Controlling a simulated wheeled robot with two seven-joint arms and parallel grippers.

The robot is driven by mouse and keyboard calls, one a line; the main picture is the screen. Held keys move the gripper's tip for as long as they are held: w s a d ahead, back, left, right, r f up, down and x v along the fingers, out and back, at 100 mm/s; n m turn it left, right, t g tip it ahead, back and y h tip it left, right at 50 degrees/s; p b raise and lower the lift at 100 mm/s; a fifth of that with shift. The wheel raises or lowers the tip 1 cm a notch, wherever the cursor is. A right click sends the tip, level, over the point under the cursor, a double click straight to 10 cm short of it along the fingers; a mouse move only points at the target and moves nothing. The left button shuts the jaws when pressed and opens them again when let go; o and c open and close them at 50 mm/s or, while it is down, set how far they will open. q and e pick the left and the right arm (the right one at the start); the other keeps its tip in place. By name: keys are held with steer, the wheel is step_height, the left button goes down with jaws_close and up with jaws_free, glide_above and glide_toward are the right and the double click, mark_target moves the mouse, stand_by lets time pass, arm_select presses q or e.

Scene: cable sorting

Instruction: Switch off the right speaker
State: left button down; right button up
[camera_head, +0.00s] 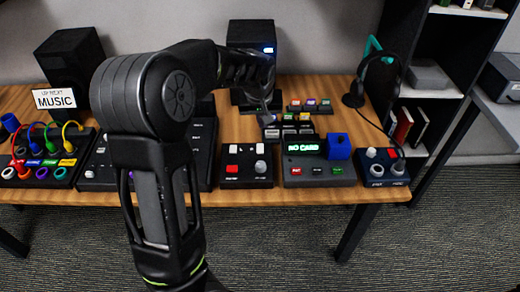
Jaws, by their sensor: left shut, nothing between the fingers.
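The right speaker (250,35) is a black box standing at the back of the wooden table. A small blue-white light (268,50) glows on the upper right of its front. My left arm comes up from the bottom, bends, and reaches across in front of the speaker. My left gripper (264,117) is shut and empty, pointing down just in front of the speaker's lower part. My arm hides much of the speaker's lower front, and I cannot tell whether the gripper touches it. My right gripper is out of view.
A left speaker (72,55) stands at the back left with a MUSIC sign (54,98). A headset (354,97) stands right. Small coloured blocks (310,105) lie behind.

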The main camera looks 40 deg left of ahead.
mark_target(261, 145)
arm_select(q)
steer(key=shift+s+r+g+y, duration=0.15)
steer(key=shift+s+r, duration=0.05)
steer(key=shift+r, duration=0.3)
steer(key=shift+s+r+g+y, duration=0.15)
steer(key=shift+s+r, duration=0.05)
steer(key=shift+r, duration=0.25)
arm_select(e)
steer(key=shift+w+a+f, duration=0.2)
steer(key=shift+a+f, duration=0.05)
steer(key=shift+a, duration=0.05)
arm_select(q)
steer(key=shift+f+p, duration=0.1)
steer(key=shift+p, duration=0.2)
